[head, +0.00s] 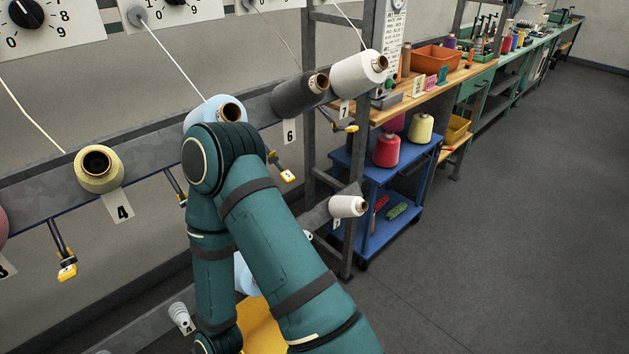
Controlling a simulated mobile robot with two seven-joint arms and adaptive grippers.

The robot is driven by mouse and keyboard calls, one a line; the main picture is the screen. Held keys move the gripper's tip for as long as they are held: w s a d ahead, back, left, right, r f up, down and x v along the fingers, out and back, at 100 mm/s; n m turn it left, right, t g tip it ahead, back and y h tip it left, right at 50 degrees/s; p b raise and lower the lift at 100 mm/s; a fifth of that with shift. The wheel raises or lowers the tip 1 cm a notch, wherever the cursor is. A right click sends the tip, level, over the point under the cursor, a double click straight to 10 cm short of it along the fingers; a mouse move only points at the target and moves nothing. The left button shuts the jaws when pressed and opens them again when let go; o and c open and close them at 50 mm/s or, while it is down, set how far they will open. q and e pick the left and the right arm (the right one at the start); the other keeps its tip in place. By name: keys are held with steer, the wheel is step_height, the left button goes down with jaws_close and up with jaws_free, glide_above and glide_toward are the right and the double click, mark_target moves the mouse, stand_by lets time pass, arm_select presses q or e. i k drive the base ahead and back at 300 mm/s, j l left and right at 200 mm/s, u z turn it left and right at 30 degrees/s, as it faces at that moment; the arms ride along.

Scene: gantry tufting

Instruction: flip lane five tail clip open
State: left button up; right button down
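The lane five cone (215,108) is light blue and sits on the upper rail between the cones labelled 4 and 6. My arm's elbow covers its lower part, and no 5 label shows. Below the rail, just left of my arm, hangs a dark lever with a yellow end (183,200), which appears to be the lane five tail clip. It is partly hidden by my arm, so I cannot tell if it is open or shut. Neither gripper shows; the visible arm runs down out of the bottom of the view.
A grey upright (352,200) and a blue cart (375,170) with cones stand to the right. The floor (500,220) at right is clear.

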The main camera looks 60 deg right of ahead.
mark_target(286, 176)
steer(key=z, duration=1.75)
steer(key=k+l+z, duration=0.2)
steer(key=k+z, duration=0.2)
steer(key=i+j, duration=0.3)
steer(key=i, duration=0.2)
